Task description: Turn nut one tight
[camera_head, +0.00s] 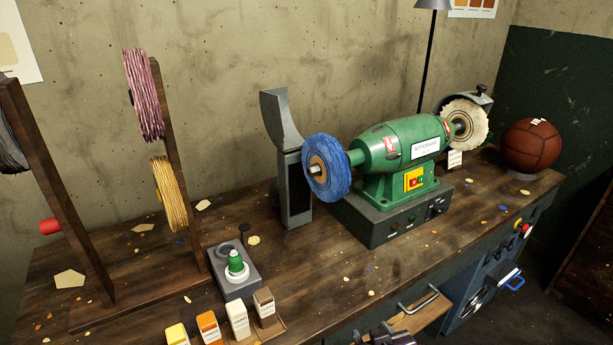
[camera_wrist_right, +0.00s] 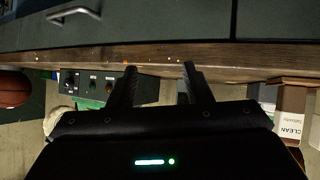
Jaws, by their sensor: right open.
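The green bench grinder (camera_head: 400,150) stands on the workbench with a blue buffing wheel (camera_head: 328,168) on its left. A small nut or spindle end (camera_head: 314,170) shows at the blue wheel's centre. A pale cloth wheel (camera_head: 465,124) is on the grinder's right end; its hub is partly seen. My right gripper (camera_head: 392,337) shows only as a dark part at the bottom edge. In the right wrist view its two fingers (camera_wrist_right: 160,67) are spread and empty, in front of the bench edge, apart from the wheels. My left gripper is not in view.
A brown leather ball (camera_head: 531,146) sits at right. Thread spools (camera_head: 175,195) on a wooden rack, small labelled boxes (camera_head: 238,320) and a grey bottle holder (camera_head: 238,280) stand at left.

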